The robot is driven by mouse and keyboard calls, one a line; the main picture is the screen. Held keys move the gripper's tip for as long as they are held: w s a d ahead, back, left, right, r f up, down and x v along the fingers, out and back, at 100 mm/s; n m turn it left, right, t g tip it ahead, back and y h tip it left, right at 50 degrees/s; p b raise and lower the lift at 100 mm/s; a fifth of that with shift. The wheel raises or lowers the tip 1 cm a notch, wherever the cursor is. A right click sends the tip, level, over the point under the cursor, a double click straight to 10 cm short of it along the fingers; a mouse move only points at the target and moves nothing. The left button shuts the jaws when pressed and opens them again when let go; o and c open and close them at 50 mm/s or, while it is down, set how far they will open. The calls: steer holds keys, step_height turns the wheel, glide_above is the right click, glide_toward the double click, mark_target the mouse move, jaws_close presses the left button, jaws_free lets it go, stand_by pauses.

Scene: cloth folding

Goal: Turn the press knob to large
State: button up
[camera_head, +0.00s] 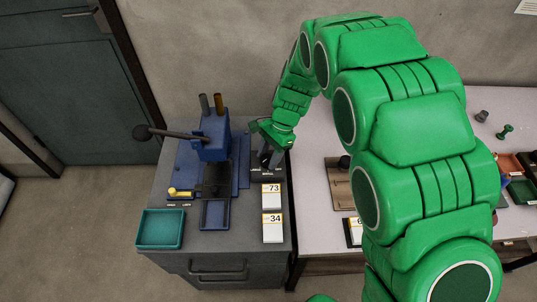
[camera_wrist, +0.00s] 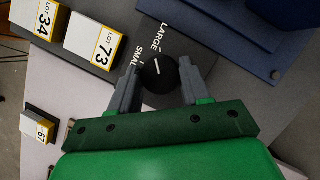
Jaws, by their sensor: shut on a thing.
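The press knob (camera_wrist: 159,71) is a round black knob with a white pointer line, set on a dark panel. In the wrist view the words SMALL and LARGE are printed beside it, and the pointer line lies at a slant. My gripper (camera_wrist: 160,84) has its two grey fingers on either side of the knob, shut on it. In the head view my gripper (camera_head: 268,152) is at the right edge of the grey cabinet and hides most of the knob. The blue press (camera_head: 212,135) with its long black lever stands left of the gripper.
A teal tray (camera_head: 161,229) sits at the cabinet's front left. A yellow-handled piece (camera_head: 180,193) lies near the press. A pale table (camera_head: 312,215) adjoins on the right.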

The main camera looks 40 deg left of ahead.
steer(key=shift+m+y, duration=0.3)
steer(key=shift+m, duration=0.3)
steer(key=o, duration=1.1)
steer(key=v, duration=0.6)
steer(key=shift+w+r, duration=0.15)
steer(key=shift+r, duration=0.15)
steer(key=shift+w+d+r, duration=0.15)
steer(key=shift+r, duration=0.35)
